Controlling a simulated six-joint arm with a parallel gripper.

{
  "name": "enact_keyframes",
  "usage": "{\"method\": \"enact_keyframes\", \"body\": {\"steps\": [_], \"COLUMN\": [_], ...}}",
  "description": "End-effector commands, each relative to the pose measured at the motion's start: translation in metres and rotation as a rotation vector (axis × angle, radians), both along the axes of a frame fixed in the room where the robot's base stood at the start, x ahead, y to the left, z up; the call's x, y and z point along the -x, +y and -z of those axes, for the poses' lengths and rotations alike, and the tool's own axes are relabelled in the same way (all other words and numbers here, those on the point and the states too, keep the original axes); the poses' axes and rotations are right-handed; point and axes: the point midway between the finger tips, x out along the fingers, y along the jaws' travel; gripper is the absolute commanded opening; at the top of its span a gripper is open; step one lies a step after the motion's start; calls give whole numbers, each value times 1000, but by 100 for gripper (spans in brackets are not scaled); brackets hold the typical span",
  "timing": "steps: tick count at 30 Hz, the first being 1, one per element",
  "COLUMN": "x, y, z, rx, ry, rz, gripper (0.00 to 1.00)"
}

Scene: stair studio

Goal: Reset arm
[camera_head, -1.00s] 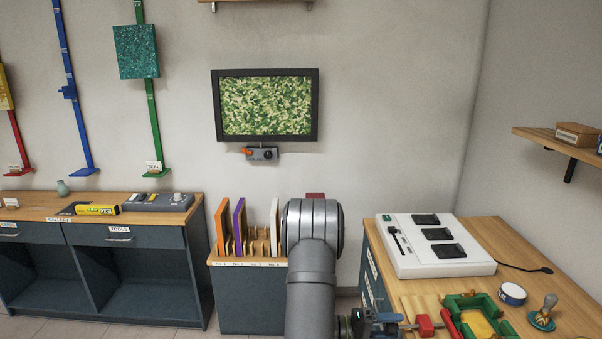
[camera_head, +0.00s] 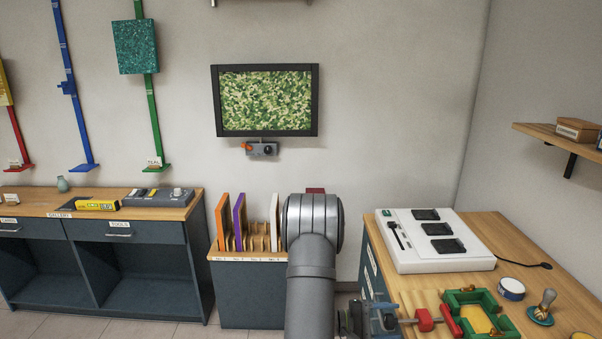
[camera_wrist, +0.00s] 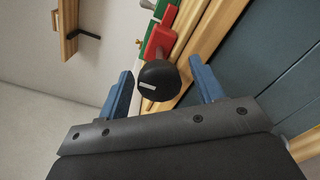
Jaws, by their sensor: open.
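My gripper (camera_wrist: 163,88) shows in the wrist view with its two blue fingers apart. A black round knob (camera_wrist: 158,80) on a red block (camera_wrist: 160,42) appears between the fingers. I cannot tell whether the fingers touch it. In the head view, part of my gripper shows low at the front edge of the right workbench (camera_head: 540,265), partly hidden by my grey arm. The red block there (camera_head: 424,319) is close to the right of it.
A white console (camera_head: 430,257) with black pads stands on the right workbench. A green frame (camera_head: 490,295), a round tin (camera_head: 511,289) and a knobbed stamp (camera_head: 541,312) sit nearby. A rack of coloured boards (camera_head: 240,225) stands left of my arm. A wall shelf (camera_head: 560,136) is at right.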

Motion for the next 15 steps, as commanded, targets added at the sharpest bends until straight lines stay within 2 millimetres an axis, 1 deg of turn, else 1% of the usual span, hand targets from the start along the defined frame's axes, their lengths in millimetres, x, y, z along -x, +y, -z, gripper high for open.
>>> {"method": "enact_keyframes", "body": {"steps": [15], "x": [0], "y": [0], "z": [-1], "rx": [0], "ry": [-416], "rz": [0], "gripper": [61]}}
